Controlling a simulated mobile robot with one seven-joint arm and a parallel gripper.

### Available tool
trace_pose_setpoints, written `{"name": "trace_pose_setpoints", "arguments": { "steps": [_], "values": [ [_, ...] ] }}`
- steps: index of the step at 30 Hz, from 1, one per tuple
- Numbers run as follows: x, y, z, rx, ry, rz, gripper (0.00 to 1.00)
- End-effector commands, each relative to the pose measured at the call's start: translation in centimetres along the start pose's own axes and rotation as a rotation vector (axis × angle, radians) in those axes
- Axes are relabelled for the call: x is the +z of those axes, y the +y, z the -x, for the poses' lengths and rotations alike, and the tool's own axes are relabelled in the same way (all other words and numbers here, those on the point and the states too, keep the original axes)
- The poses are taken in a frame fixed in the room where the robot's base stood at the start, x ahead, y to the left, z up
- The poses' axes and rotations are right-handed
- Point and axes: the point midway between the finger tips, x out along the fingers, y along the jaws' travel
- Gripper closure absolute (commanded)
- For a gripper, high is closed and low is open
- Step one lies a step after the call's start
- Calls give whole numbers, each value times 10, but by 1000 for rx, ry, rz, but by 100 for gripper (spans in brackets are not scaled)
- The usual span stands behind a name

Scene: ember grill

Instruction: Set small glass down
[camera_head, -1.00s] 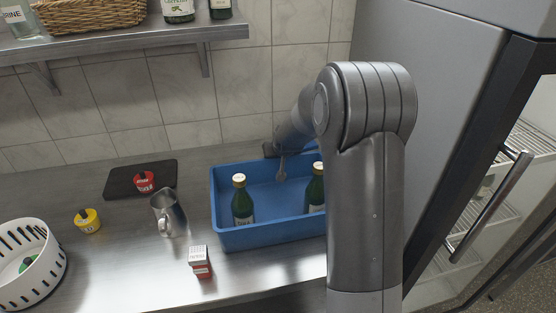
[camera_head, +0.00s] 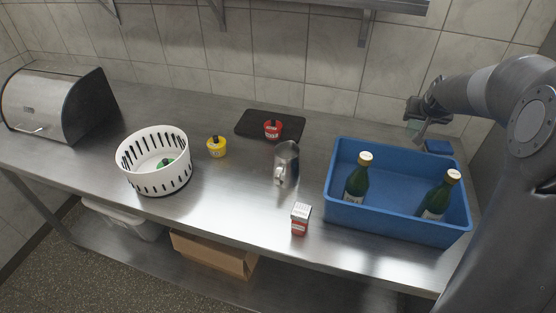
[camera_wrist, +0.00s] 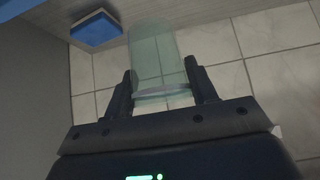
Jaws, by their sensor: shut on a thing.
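The small glass (camera_wrist: 157,60) is clear and greenish. In the wrist view it sits between the two fingers of my gripper (camera_wrist: 163,92), which is shut on it. In the head view my gripper (camera_head: 416,118) is raised above the back right part of the blue crate, near the tiled wall. The glass shows there only as a small pale greenish patch (camera_head: 413,124), partly hidden by the gripper.
The blue crate (camera_head: 392,222) holds two green bottles. A blue item (camera_head: 438,147) lies behind it. A metal jug (camera_head: 287,163), a small red-and-white box (camera_head: 300,219), a black board (camera_head: 290,120) with a red tin, a yellow tin (camera_head: 217,147) and a white basket (camera_head: 155,182) stand left. Bare steel counter lies between.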

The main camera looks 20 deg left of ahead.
Motion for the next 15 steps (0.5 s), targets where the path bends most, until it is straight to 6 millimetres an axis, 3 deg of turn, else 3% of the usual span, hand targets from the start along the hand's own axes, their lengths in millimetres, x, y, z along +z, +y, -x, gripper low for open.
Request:
{"name": "trace_pose_setpoints", "arguments": {
  "steps": [8,15],
  "values": [
    [-34,-1,38,-1,5,1,73],
    [-28,-57,34,-67,-1,75,73]
  ]
}}
